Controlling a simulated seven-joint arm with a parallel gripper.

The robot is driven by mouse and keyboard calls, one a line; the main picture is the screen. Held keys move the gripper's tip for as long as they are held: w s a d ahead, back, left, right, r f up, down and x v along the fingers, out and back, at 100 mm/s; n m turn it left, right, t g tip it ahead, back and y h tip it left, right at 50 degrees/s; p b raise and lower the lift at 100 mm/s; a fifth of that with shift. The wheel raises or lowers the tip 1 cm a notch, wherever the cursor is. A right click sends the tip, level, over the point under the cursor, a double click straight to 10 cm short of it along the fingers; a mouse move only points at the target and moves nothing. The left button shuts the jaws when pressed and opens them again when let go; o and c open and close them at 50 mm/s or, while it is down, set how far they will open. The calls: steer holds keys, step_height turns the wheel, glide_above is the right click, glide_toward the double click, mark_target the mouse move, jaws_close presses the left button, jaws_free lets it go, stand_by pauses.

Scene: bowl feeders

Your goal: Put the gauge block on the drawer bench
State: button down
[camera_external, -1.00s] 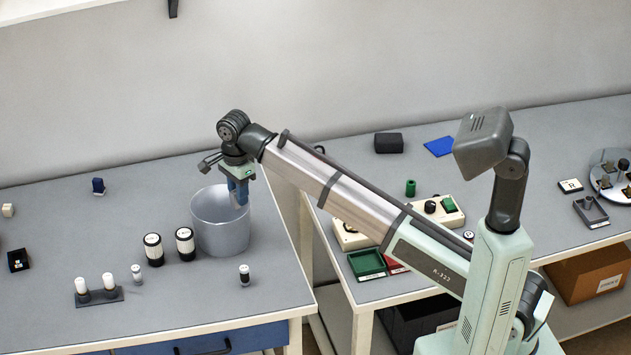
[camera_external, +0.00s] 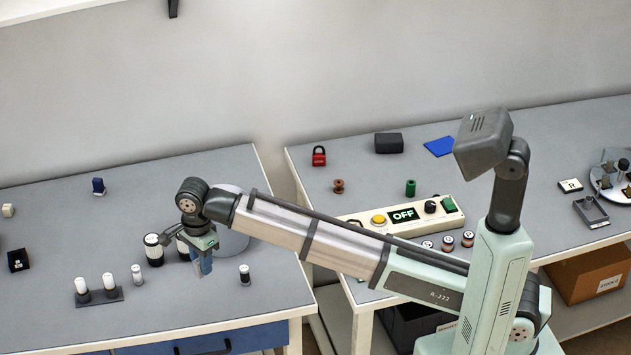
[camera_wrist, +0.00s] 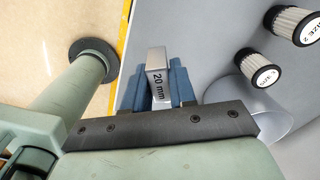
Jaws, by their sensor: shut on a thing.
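The gauge block (camera_wrist: 157,62) is a small silver block marked "20 mm". In the wrist view it sits between the blue fingers of my gripper (camera_wrist: 156,92), which is shut on it. In the external view my gripper (camera_external: 203,266) points down over the grey top of the drawer bench (camera_external: 120,230), in front of the metal bin. The block is hard to make out there, and its height above the bench is unclear. The bench has a blue drawer front (camera_external: 240,341) with a dark handle.
The silver bin (camera_external: 235,242) stands behind my gripper, partly hidden by my arm. Two white-and-black ribbed cylinders (camera_external: 153,250) stand to its left. A dark rack (camera_external: 100,297) with white-topped pieces lies front left.

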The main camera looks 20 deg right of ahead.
steer(key=shift+f, duration=5.8)
steer(key=shift+f, duration=0.1)
steer(key=c, duration=0.9)
jaws_free()
step_height(320, 180, up, 12)
steer(key=shift+r, duration=0.1)
